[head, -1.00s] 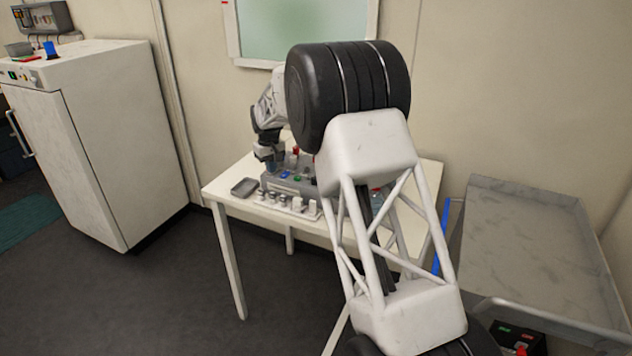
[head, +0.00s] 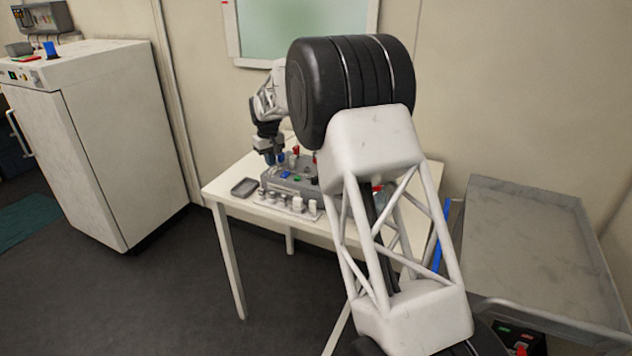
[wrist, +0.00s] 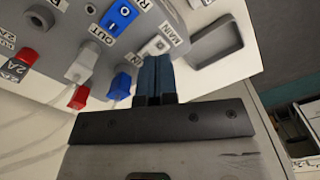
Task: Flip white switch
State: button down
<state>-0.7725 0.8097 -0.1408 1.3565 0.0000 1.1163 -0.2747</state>
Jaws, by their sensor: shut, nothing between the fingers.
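My gripper (wrist: 154,66) is shut, its two blue fingertips together with nothing between them. In the wrist view the fingertips lie just below a small white switch (wrist: 157,45) on the grey control box (wrist: 188,22), next to the MAIN label. I cannot tell whether they touch it, and the fingers may hide its lower edge. A blue rocker switch (wrist: 120,14) sits to the left of it. In the head view my gripper (head: 274,158) points down at the back left of the box (head: 285,184), where the white switch cannot be made out.
White, blue and red plugs (wrist: 79,97) stick out of the box beside the fingers. A grey cart (head: 520,235) stands at right.

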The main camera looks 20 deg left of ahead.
jog(key=shift+r, duration=2.05)
jog(key=shift+d+r, duration=0.15)
jog(key=shift+d, duration=0.1)
jog(key=s+d+r+m, duration=0.25)
jog(key=d+r, duration=0.35)
jog(key=d, duration=0.9)
jog(key=s+d+r+m+t, duration=0.1)
jog(key=s+d+r, duration=0.45)
jog(key=d, duration=0.95)
jog(key=s+d+r+m, duration=0.2)
jog(key=d+r, duration=0.5)
jog(key=d, duration=0.8)
jog(key=s+d+r+m, duration=0.2)
jog(key=s+d, duration=0.7)
jog(key=d, duration=0.3)
jog(key=s+d+f+m, duration=0.1)
jog(key=s+d+f, duration=0.2)
jog(key=s+d, duration=0.3)
jog(key=s+d+f+m+t, duration=0.1)
jog(key=s+d, duration=0.5)
jog(key=s, duration=0.7)
jog(key=s+d+f+m, duration=0.2)
jog(key=s+d+f, duration=0.3)
jog(key=s, duration=0.4)
jog(key=shift+s+d+f+m+t, duration=0.25)
jog(key=shift+d+m+t, duration=0.1)
jog(key=shift+d, duration=0.1)
